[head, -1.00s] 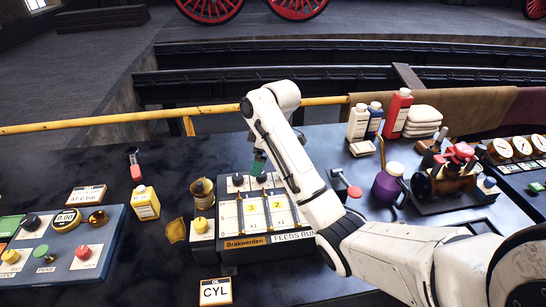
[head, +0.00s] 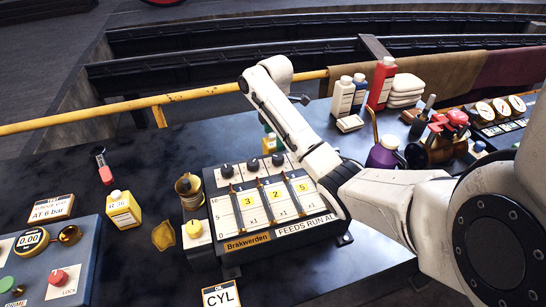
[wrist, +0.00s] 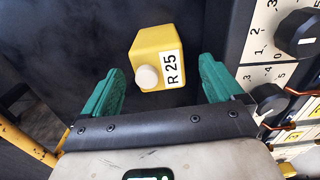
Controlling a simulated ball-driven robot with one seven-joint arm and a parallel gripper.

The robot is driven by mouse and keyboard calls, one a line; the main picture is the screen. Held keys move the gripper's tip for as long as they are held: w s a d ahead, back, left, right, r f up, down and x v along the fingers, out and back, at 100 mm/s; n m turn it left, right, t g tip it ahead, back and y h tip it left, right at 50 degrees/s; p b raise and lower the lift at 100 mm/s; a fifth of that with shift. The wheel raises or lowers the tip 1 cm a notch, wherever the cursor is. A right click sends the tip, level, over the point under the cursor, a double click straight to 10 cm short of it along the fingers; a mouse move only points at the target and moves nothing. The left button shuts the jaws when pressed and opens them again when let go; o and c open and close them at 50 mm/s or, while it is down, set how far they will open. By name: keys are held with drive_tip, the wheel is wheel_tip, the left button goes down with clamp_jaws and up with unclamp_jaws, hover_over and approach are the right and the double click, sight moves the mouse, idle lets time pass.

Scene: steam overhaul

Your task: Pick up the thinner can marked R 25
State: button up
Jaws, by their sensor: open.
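The yellow can marked R 25 (wrist: 153,50), with a round pale cap, is in the upper middle of the wrist view. My gripper (wrist: 160,78) is open, its two green fingers apart on either side of the can's near end. I cannot tell whether either finger touches it. In the head view my arm reaches behind the feed panel, where green fingers (head: 268,138) show partly. The R 25 can is not clear there. Another yellow can (head: 123,209), with a label starting with R, stands at the left of the bench.
The feed panel (head: 258,240) with knobs and sliders is close beside my gripper; its knobs (wrist: 297,34) show at the wrist view's right. A yellow rail (head: 190,98) runs behind the bench. Bottles (head: 381,83) stand at back right. A brass cup (head: 189,190) is left of the panel.

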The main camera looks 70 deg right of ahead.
sight(273, 150)
drive_tip(key=shift+w+a+f+p, duration=0.1)
drive_tip(key=shift+f+p, duration=0.15)
drive_tip(key=shift+f, duration=1.35)
drive_tip(key=shift+w+f+p, duration=0.1)
drive_tip(key=shift+f+p, duration=0.1)
drive_tip(key=shift+f, duration=1.4)
drive_tip(key=c, duration=1.3)
drive_tip(key=shift+r, duration=0.1)
